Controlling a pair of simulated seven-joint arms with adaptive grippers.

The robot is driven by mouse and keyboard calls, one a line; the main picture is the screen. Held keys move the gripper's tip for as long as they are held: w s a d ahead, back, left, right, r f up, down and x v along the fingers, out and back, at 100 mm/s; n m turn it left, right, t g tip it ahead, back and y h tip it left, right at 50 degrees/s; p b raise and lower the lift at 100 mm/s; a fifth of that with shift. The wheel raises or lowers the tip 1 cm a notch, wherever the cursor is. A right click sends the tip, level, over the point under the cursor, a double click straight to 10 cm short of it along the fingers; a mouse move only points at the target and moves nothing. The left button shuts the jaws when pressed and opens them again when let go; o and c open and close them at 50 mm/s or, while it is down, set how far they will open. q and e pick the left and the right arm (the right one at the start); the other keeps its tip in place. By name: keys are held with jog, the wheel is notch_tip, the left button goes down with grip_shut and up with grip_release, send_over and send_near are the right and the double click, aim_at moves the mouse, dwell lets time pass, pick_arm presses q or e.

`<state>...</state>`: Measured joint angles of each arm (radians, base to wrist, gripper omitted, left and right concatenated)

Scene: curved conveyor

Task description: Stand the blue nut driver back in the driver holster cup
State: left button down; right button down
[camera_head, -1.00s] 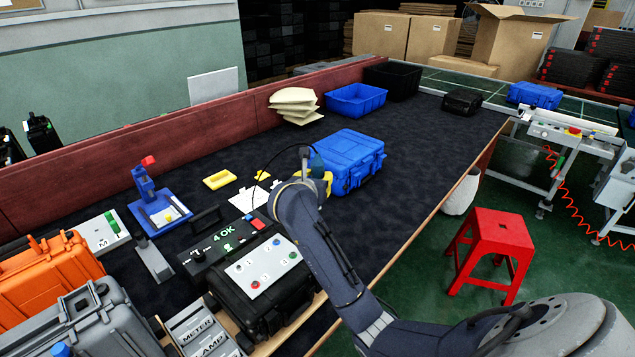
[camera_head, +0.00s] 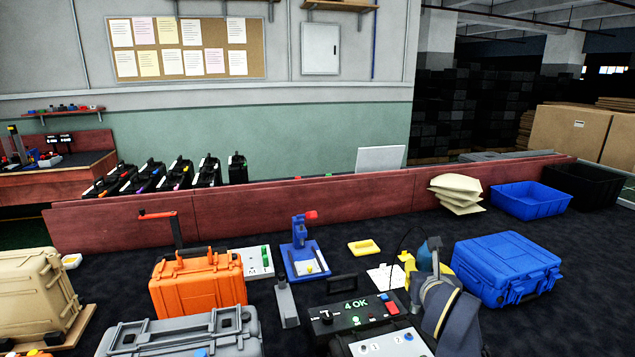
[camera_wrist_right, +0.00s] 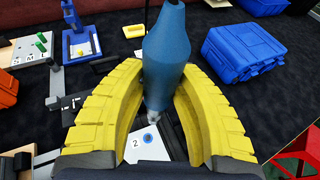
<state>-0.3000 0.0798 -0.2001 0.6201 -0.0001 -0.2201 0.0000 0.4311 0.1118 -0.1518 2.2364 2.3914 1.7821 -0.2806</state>
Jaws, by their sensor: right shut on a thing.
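The blue nut driver (camera_wrist_right: 166,48) is held upright between the yellow fingers of my right gripper (camera_wrist_right: 160,105) in the right wrist view. Its metal tip points down, above the white button panel. In the head view, my right gripper (camera_head: 425,265) is over the bench, left of the blue case, with the blue handle (camera_head: 431,243) showing at its top. The fingers are shut on the driver. I cannot make out the driver holster cup for certain in either view. My left gripper is not in view.
A blue case (camera_head: 505,268) stands right of the gripper. The box with the "4 OK" display (camera_head: 352,312) and the white button panel (camera_head: 385,346) are below it. A blue stand (camera_head: 303,260), yellow tray (camera_head: 363,247) and orange case (camera_head: 197,284) are farther left.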

jog(key=s+a+r+n+y, duration=0.1)
jog(key=a+r+n+y, duration=0.1)
jog(key=a+r, duration=0.3)
jog(key=shift+a+r, duration=0.25)
jog(key=shift+r, duration=0.15)
jog(key=shift+s+d, duration=0.1)
jog(key=shift+d, duration=0.05)
